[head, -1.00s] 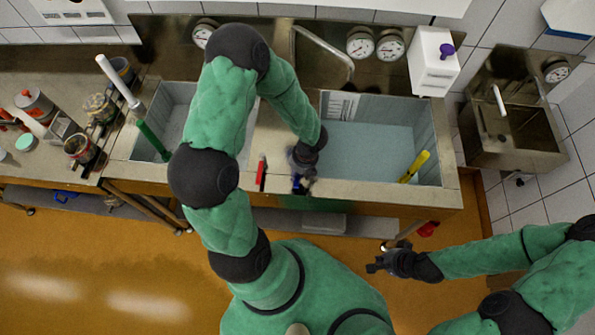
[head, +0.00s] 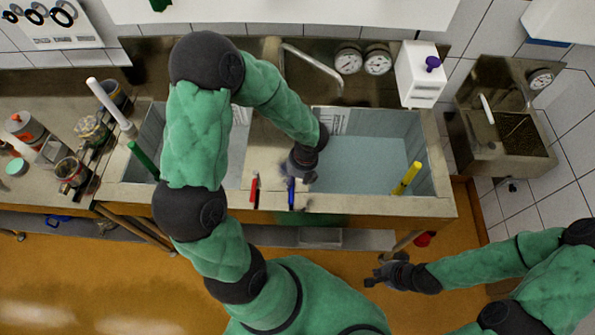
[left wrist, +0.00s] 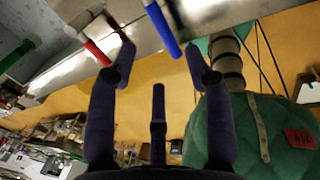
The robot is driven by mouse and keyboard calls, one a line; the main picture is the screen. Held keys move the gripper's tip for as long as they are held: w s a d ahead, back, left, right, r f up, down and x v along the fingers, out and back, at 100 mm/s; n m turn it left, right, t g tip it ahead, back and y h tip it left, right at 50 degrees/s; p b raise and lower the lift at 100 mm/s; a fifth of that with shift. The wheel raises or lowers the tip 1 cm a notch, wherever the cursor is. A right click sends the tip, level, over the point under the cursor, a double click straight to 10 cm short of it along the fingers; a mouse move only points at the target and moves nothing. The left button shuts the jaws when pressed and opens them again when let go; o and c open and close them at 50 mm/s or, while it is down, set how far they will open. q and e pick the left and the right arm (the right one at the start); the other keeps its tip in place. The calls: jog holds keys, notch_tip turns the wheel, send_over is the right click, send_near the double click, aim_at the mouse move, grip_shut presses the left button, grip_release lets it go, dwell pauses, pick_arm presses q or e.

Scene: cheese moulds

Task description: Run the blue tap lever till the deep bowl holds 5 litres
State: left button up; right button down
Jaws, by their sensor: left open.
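The blue tap lever (head: 291,193) sticks out at the front edge of the sink unit, right of a red lever (head: 254,190). My left gripper (head: 302,165) is just behind and above the blue lever in the head view. In the left wrist view the open, empty fingers (left wrist: 160,55) are apart, with the blue lever (left wrist: 162,30) beyond their tips. The right basin (head: 437,165) holds bluish water; the left basin (head: 150,135) is partly hidden by my arm. I cannot tell which is the deep bowl. My right gripper (head: 377,271) looks open and empty, in front of the unit.
A yellow handle (head: 407,178) leans in the right basin, and a green one (head: 143,160) stands at the left basin. A curved spout (head: 315,65) and two dials (head: 363,61) are at the back. Jars stand on the left counter; a small sink (head: 500,130) hangs at right.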

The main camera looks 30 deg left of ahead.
pick_arm(q)
jog(key=shift+w+d+r, duration=0.1)
jog(key=shift+d+r, duration=0.1)
jog(key=shift+r, duration=0.9)
jog(key=shift+w+d+r, duration=0.1)
jog(key=shift+d+r, duration=0.1)
jog(key=shift+r, duration=0.85)
